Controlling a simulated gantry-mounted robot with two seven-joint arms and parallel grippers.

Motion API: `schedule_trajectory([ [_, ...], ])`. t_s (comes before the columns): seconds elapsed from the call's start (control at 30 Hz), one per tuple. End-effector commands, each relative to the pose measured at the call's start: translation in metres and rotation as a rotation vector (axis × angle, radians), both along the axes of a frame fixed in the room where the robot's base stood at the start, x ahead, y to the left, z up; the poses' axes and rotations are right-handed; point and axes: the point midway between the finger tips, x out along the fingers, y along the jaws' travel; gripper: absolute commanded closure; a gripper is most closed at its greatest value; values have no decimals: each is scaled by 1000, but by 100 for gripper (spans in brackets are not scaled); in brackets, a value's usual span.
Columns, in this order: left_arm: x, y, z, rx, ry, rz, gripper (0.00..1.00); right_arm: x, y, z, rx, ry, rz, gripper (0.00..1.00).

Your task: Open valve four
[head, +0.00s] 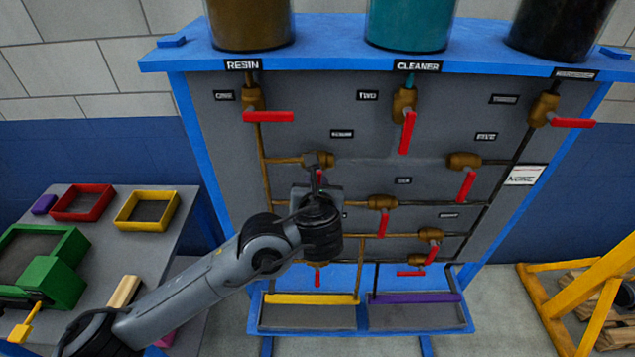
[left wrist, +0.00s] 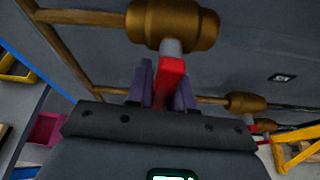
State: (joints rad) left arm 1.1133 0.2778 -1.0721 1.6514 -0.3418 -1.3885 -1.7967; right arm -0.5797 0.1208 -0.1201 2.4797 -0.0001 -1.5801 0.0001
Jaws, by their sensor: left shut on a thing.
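The brass valve four (head: 318,159) sits on the left part of the grey panel, below and left of a label too blurred to read surely. It also shows in the left wrist view (left wrist: 172,22). Its red handle (left wrist: 171,76) points down, across the pipe. My left gripper (head: 319,184) is in front of the handle in the head view and hides most of it. In the left wrist view, its two purple fingers (left wrist: 163,82) stand on either side of the handle, shut on it. My right gripper is not in view.
Other red-handled valves surround it: valve one (head: 254,98), valve two (head: 404,102), valve five (head: 465,160) and valve six (head: 382,202). Brown pipes run close by. Two trays (head: 305,316) sit below the panel. A table with coloured bins (head: 83,202) stands at left.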

Motion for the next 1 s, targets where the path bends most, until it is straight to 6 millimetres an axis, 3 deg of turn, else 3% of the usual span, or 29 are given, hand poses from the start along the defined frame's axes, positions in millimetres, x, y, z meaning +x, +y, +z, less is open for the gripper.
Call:
schedule_trajectory([
  [0.6,0,18,8,427,-4,1,100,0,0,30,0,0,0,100],
  [1.0,0,22,8,534,-4,1,100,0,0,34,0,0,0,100],
])
